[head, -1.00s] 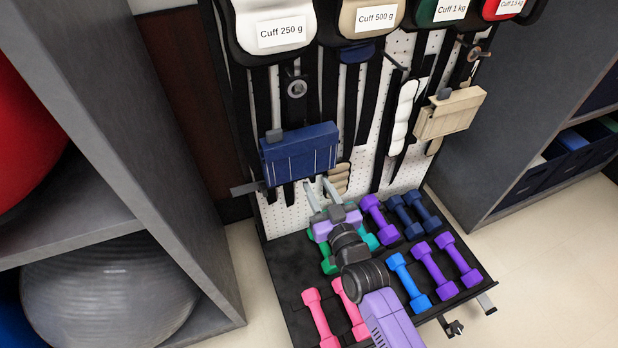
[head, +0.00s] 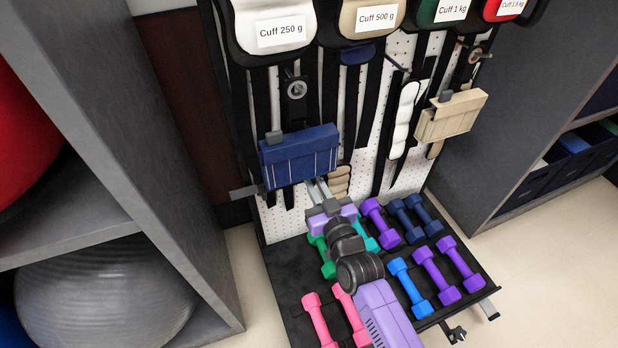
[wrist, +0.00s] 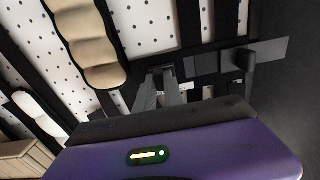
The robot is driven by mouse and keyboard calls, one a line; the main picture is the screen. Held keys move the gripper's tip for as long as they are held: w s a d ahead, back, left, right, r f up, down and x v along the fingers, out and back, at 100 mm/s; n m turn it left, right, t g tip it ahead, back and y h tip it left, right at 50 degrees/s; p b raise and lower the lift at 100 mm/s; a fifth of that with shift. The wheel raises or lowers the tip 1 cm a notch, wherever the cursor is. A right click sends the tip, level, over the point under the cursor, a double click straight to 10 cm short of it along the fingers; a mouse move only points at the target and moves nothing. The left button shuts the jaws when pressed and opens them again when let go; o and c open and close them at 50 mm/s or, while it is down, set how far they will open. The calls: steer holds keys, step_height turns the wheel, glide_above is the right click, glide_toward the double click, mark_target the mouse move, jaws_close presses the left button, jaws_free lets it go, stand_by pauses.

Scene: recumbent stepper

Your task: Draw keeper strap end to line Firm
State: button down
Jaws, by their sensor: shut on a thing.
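The blue box-like cuff (head: 300,157) with thin white upright lines hangs on the pegboard. I cannot read any line label, so I cannot tell which is Firm. My gripper (head: 318,187) is at the cuff's lower right edge, with its fingers close together. In the wrist view, my gripper (wrist: 159,84) is shut on the end of a dark strap (wrist: 207,66); the end itself is mostly hidden between the fingers. The strap runs sideways towards a flat grey plate (wrist: 268,50), which also shows left of the cuff in the head view (head: 246,191).
A beige grip (head: 339,182) hangs just right of my fingers. Dumbbells, including a purple one (head: 378,222), lie on the black tray (head: 283,262) below. A beige box (head: 450,116) hangs further right. Grey shelving (head: 150,150) stands at the left.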

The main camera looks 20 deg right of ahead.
steer(key=shift+d+f+b, duration=0.1)
steer(key=shift+d+b, duration=0.55)
steer(key=shift+b, duration=1.4)
steer(key=c, duration=1.5)
jaws_free()
steer(key=shift+o, duration=0.3)
steer(key=s+p, duration=0.2)
steer(key=s, duration=0.4)
steer(key=shift+p, duration=0.4)
steer(key=shift+a, duration=0.1)
steer(key=s+p, duration=0.2)
steer(key=s, duration=0.6)
steer(key=shift+p, duration=0.4)
